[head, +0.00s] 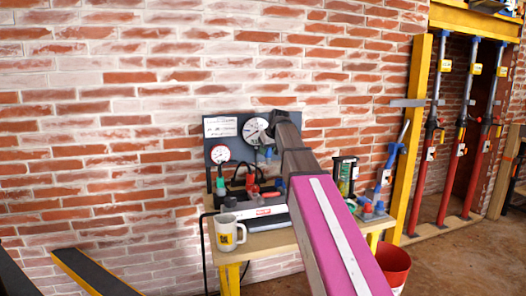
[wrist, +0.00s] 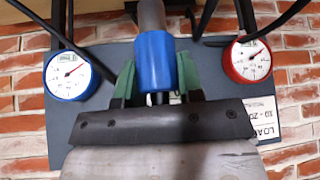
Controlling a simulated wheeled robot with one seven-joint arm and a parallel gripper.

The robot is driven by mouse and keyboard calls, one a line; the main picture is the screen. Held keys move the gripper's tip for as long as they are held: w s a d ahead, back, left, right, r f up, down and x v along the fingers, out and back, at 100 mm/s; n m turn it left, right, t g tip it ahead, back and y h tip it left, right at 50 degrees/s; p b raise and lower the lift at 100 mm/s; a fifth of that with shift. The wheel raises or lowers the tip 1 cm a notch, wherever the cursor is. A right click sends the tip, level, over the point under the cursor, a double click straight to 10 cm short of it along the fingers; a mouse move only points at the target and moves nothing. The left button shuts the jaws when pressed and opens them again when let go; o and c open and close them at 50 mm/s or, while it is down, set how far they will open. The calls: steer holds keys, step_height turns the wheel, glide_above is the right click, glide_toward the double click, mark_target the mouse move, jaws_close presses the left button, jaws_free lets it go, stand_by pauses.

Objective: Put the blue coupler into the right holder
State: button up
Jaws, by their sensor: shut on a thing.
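The blue coupler (wrist: 155,62) is between the green fingers of my gripper (wrist: 157,88) in the wrist view, below a grey cylindrical part; I cannot tell whether they are joined. In the head view my gripper (head: 266,148) is in front of the dark panel, at the round gauge on the right, and my arm hides much of that area. I cannot make out the right holder for certain. A green-topped part (head: 221,187) stands at the panel's lower left.
The panel (head: 214,118) carries a red-rimmed gauge (head: 220,153) and a blue-rimmed gauge (wrist: 67,76). Black hoses run near the gripper. A red bucket (head: 396,266) stands at right.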

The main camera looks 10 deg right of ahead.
steer(key=shift+w+d, duration=0.25)
steer(key=shift+d, duration=0.55)
steer(key=shift+w+d, duration=0.25)
steer(key=shift+d, duration=0.5)
steer(key=shift+w+d, duration=0.25)
steer(key=shift+d, duration=0.55)
steer(key=w+d, duration=0.3)
steer(key=d, duration=0.6)
steer(key=shift+d, duration=0.25)
steer(key=shift+w+d, duration=0.1)
steer(key=shift+d, duration=0.05)
steer(key=d, duration=0.1)
steer(key=w+d, duration=0.1)
steer(key=d, duration=0.3)
steer(key=shift+w, duration=0.3)
steer(key=shift+f, duration=0.15)
step_height(320, 180, down, 6)
steer(key=shift+f, duration=0.15)
stand_by(0.7)
steer(key=shift+f, duration=1.3)
stand_by(1.0)
